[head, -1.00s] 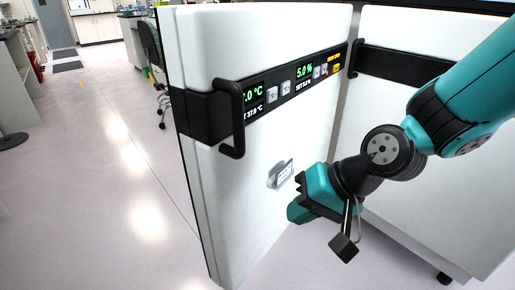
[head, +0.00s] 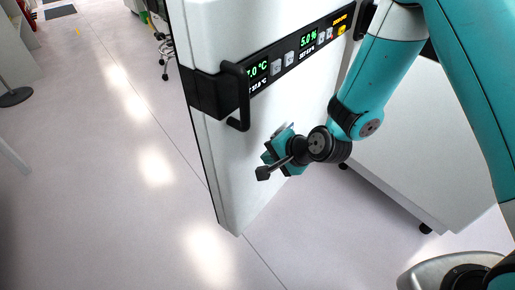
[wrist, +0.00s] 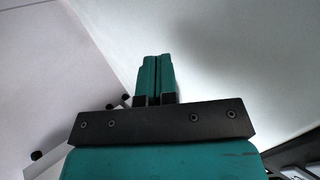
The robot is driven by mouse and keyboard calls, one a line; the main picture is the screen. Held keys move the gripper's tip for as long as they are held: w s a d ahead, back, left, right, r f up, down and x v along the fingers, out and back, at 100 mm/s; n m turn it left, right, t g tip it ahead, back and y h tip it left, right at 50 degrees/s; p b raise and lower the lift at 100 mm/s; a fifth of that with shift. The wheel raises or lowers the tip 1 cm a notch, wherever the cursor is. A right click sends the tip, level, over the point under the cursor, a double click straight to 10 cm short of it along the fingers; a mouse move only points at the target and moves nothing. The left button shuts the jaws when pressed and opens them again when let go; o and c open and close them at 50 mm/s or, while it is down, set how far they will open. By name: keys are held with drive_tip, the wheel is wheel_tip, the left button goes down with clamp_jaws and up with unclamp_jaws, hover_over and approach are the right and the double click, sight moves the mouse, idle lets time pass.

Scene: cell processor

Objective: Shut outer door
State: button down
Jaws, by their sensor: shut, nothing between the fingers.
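The outer door (head: 225,150) is a tall white panel standing open at an angle, its front face towards me. A dark band across it carries green displays and buttons (head: 300,50), and a black bar handle (head: 237,95) sits near its left edge. My gripper (head: 272,156) is shut and empty, low on the front face, below the band and right of the handle. In the wrist view its teal fingers (wrist: 153,70) are together, pointing at a pale surface. I cannot tell whether they touch the door. The gripper partly hides the label on the door.
A white cabinet (head: 400,150) on wheels stands to the right, behind my arm. The pale floor (head: 110,190) left of the door is clear. A stool (head: 163,45) and a bench are farther back at the left.

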sight(250, 150)
drive_tip(key=shift+w+a, duration=0.9)
drive_tip(key=shift+a, duration=0.15)
drive_tip(key=shift+w+a, duration=0.45)
drive_tip(key=shift+w+a, duration=0.1)
